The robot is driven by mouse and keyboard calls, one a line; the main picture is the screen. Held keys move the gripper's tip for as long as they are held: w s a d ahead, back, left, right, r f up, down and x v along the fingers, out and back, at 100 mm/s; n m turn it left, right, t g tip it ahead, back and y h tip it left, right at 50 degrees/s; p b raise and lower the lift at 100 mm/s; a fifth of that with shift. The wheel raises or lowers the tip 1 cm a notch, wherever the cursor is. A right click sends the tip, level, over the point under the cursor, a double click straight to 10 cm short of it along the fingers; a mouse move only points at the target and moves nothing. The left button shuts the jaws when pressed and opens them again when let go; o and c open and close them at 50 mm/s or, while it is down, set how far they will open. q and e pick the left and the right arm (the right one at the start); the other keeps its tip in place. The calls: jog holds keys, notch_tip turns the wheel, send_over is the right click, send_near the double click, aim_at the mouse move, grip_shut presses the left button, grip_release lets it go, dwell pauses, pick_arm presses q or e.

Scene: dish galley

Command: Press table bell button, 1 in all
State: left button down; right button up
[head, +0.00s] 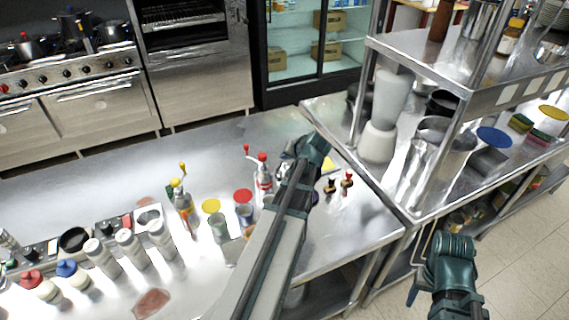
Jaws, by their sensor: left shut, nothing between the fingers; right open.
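My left arm reaches across the steel counter (110,180). Its dark teal gripper (314,149) is shut and empty, above the counter's right part near the steel shelf unit. I cannot make out a table bell or its button; the gripper and arm cover part of the counter there. A small yellow item (328,164) shows partly just below the gripper. My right gripper (449,258) is open and empty, off the counter at the lower right, above the floor.
Red-topped bottle (263,174), yellow-topped bottle (183,205) and cups (219,227) stand left of my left arm. Two small red-and-dark items (347,183) stand to its right. A blender (380,135) and steel pots stand on the shelf unit. The counter's back is clear.

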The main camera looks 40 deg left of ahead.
dwell(0.6)
pick_arm(q)
jog(key=shift+f+b, duration=0.4)
jog(key=shift+b, duration=0.05)
jog(key=shift+f+b, duration=0.5)
dwell(0.5)
jog(key=shift+r, duration=0.15)
dwell(0.3)
jog(key=shift+r+p, duration=0.8)
jog(key=shift+p, duration=0.15)
notch_tip(320, 180, up, 5)
jog(key=p, duration=0.5)
